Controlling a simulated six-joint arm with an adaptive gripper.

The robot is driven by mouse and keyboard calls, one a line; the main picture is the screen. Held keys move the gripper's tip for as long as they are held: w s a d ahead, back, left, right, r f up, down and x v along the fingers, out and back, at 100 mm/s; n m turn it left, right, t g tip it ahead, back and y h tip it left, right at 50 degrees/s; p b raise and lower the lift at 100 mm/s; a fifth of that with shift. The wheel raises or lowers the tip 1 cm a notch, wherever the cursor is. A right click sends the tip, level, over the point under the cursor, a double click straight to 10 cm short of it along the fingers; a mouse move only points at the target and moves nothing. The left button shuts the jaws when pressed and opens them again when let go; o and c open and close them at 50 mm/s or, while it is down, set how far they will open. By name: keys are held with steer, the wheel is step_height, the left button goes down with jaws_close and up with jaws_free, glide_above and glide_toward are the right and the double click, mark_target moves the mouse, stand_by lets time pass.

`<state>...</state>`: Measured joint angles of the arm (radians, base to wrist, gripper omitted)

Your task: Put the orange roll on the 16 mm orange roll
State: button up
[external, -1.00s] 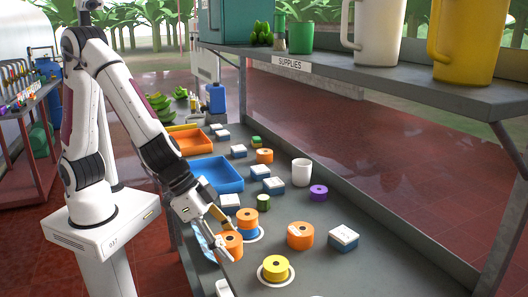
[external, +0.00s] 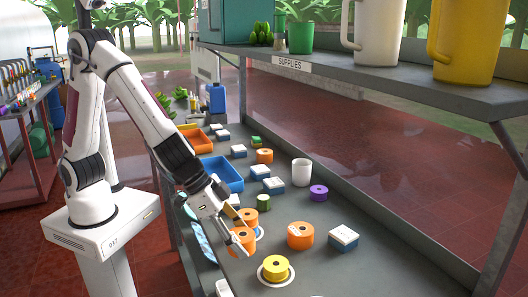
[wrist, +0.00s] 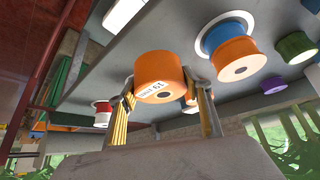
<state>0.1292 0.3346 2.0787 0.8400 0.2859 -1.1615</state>
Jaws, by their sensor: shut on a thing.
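My gripper (external: 234,232) is shut on an orange roll (external: 242,240), low over the bench. In the wrist view the fingers (wrist: 163,92) grip this orange roll (wrist: 158,72) from both sides, and its white label faces the camera. Just behind it, a smaller orange roll (external: 249,216) sits on a blue roll standing on a white ring; in the wrist view the blue roll (wrist: 222,36) and the orange roll on it (wrist: 238,60) show to the right. Another orange roll (external: 300,236) with a white label stands to the right. I cannot tell which label reads 16 mm.
A yellow roll (external: 275,268) on a white ring stands in front. A green roll (external: 263,202), a purple roll (external: 319,193), a white cup (external: 301,172) and blue-white boxes (external: 343,238) stand around. A blue tray (external: 222,172) lies farther back. A shelf (external: 390,83) overhangs the right side.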

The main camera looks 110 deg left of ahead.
steer(key=w+a+r+n+y, duration=0.1)
steer(key=w+a+r+n, duration=0.1)
steer(key=w+a+r, duration=0.4)
step_height(320, 180, up, 6)
steer(key=n+g+y, duration=0.1)
steer(key=n, duration=0.1)
glide_above(309, 228)
steer(key=s+d, duration=0.1)
steer(key=shift+s+f, duration=0.15)
steer(key=shift+s, duration=0.35)
steer(key=shift+f, duration=0.1)
steer(key=shift+f, duration=3.1)
steer(key=shift+f, duration=1.85)
